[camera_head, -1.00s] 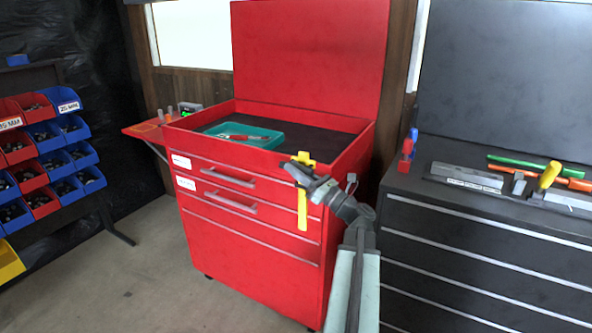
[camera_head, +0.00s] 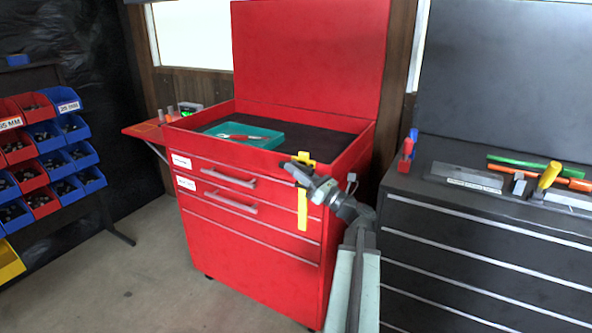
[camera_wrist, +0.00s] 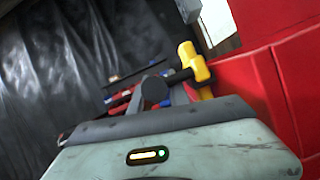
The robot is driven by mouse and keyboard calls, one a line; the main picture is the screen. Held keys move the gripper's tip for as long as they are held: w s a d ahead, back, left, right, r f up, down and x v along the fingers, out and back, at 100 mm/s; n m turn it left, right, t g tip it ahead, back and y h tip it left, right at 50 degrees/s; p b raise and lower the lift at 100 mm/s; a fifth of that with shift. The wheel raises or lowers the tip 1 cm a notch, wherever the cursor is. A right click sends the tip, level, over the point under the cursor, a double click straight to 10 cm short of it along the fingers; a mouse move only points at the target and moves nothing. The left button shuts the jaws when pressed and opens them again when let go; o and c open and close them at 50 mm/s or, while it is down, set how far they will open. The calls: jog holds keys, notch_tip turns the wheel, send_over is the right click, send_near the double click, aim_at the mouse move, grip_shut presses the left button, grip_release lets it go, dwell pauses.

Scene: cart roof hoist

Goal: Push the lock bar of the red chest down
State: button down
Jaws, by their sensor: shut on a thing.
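The red chest (camera_head: 255,270) stands in the middle of the head view with its lid raised. Its yellow lock bar (camera_head: 302,212) is upright at the right end of the drawer fronts, with a short crosspiece at the top near the chest's rim. My gripper (camera_head: 297,176) is at the upper part of the bar, shut on it, and covers a stretch of it. In the wrist view the yellow bar (camera_wrist: 190,60) shows beyond the dark fingers (camera_wrist: 155,93), beside the red chest wall (camera_wrist: 240,88). The exact grip contact is partly hidden.
A teal tray (camera_head: 240,133) with a red-handled tool lies in the chest's open top. A dark cabinet (camera_head: 480,265) with tools on it stands close on the right. Racked small-part bins (camera_head: 40,165) are at the left. The floor left of the chest is clear.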

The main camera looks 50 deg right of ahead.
notch_tip(320, 180, down, 5)
jog(key=b, duration=0.4)
jog(key=shift+r, duration=0.2)
jog(key=c, duration=1.5)
grip_release()
jog(key=shift+c, duration=0.2)
jog(key=b+v, duration=0.3)
jog(key=v, duration=0.5)
jog(key=shift+r, duration=0.1)
